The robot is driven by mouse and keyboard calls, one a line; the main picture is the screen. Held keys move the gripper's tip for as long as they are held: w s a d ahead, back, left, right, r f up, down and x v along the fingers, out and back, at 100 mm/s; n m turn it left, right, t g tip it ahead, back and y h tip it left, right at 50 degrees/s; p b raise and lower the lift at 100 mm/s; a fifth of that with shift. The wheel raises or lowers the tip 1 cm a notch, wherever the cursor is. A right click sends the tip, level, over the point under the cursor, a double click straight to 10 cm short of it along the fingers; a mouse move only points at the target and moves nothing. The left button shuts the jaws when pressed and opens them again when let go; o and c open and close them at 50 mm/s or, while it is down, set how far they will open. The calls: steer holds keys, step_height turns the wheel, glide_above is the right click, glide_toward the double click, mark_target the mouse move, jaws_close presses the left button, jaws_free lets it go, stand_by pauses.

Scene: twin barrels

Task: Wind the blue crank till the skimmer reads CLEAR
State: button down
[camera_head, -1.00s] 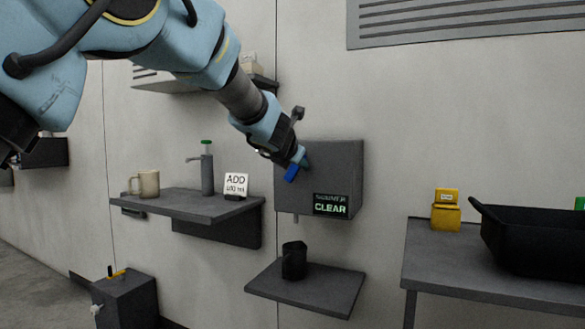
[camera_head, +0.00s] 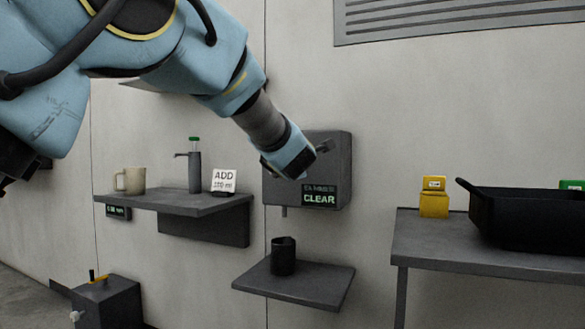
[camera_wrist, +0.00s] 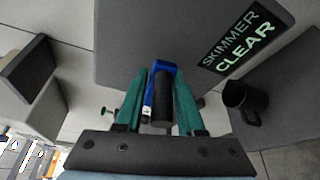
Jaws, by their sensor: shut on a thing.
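The skimmer is a dark grey wall box (camera_head: 338,160), also in the wrist view (camera_wrist: 135,35). Its display (camera_head: 319,197) reads CLEAR in green, and the wrist view shows the same word on the display (camera_wrist: 242,43). The blue crank (camera_wrist: 163,68) is on the box face, with a black cylindrical grip (camera_wrist: 163,100) pointing toward the wrist camera. My gripper (camera_wrist: 160,82) is shut on the crank's grip, one teal finger on each side. In the head view my wrist hides the crank and fingertips.
A dark cup (camera_head: 283,257) stands on a small shelf (camera_head: 310,284) under the box. A left shelf (camera_head: 170,203) holds a mug, a pump bottle and an ADD sign. A table (camera_head: 480,262) at right carries a yellow container (camera_head: 434,203) and a black tub (camera_head: 525,230).

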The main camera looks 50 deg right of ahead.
steer(key=shift+s+f+m, duration=0.15)
steer(key=shift+f+m, duration=0.25)
steer(key=shift+f, duration=0.45)
steer(key=c, duration=0.8)
jaws_free()
steer(key=shift+c, duration=0.2)
steer(key=shift+o, duration=0.5)
steer(key=shift+r, duration=0.35)
steer(key=shift+w+r, duration=0.1)
steer(key=shift+w, duration=0.1)
steer(key=f+v, duration=0.1)
steer(key=v, duration=0.9)
steer(key=shift+s+a+r+p, duration=0.3)
steer(key=shift+a+p, duration=0.05)
steer(key=shift+c, duration=0.3)
